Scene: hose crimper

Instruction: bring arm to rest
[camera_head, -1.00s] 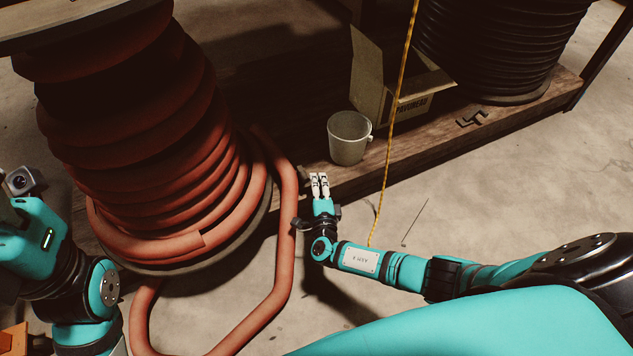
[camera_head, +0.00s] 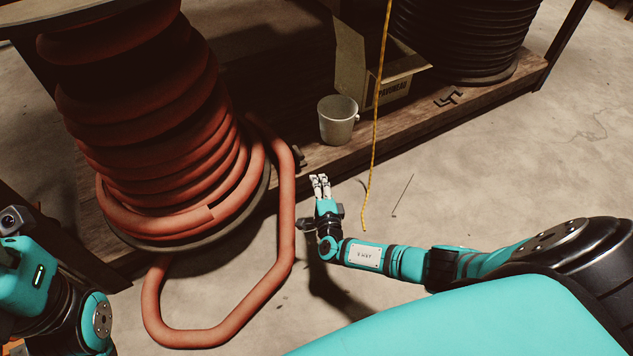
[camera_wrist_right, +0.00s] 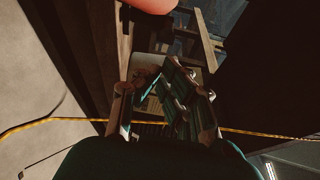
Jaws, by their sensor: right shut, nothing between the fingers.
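My right arm (camera_head: 400,262) reaches in from the right, with a teal and black forearm and wrist. Its right gripper (camera_head: 320,180) has pale fingers close together, shut and empty, over the floor just in front of the wooden platform. In the right wrist view the gripper fingers (camera_wrist_right: 168,105) show dark and partly in shadow, with nothing held between them. My left arm (camera_head: 62,300) shows at the lower left edge. Its gripper fingers are outside the picture.
A large spool of red hose (camera_head: 160,130) stands left, its loose loop (camera_head: 285,215) on the floor. A grey bucket (camera_head: 338,122), cardboard box (camera_head: 395,88) and black hose spool (camera_head: 465,40) stand on the wooden platform (camera_head: 410,122). A yellow cord (camera_head: 375,120) hangs near the right gripper.

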